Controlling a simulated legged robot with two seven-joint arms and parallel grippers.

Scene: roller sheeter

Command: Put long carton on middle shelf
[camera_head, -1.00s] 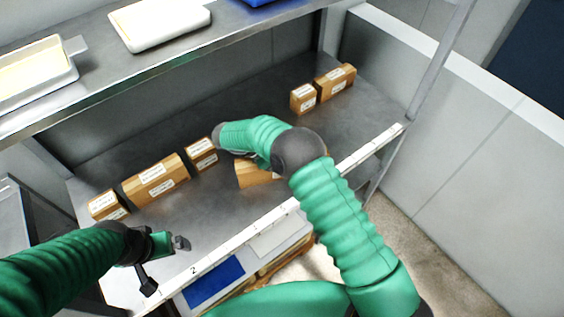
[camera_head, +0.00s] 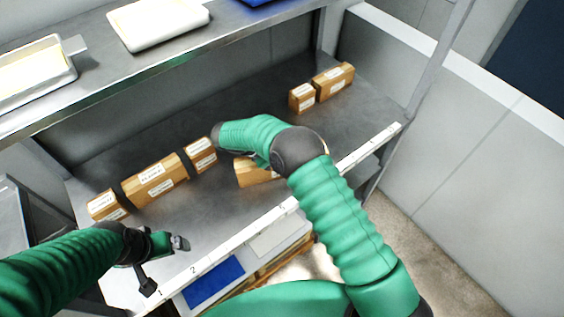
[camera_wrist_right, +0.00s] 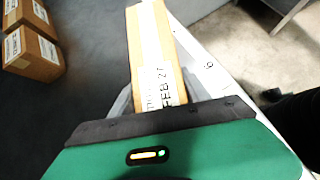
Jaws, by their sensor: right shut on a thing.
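A long brown carton with a white label reading "FEB 27" is in my right gripper (camera_wrist_right: 150,105), which is shut on it. The carton (camera_wrist_right: 153,48) extends up from the jaws in the right wrist view, beside the white numbered shelf edge. In the head view one end of the carton (camera_head: 247,172) shows left of my right wrist; my arm hides much of the rest. The carton is over the front part of the middle shelf (camera_head: 222,205); whether it touches it I cannot tell. My left gripper (camera_head: 179,243) is low above the shelf's front left, its jaws unclear.
Several labelled cartons stand on the shelf: a row at left, including a longer one (camera_head: 156,180), and a pair (camera_head: 333,80) at back right. Bare shelf lies between them. The upper shelf (camera_head: 100,88) holds pale trays. A right post (camera_head: 432,65) bounds the shelf.

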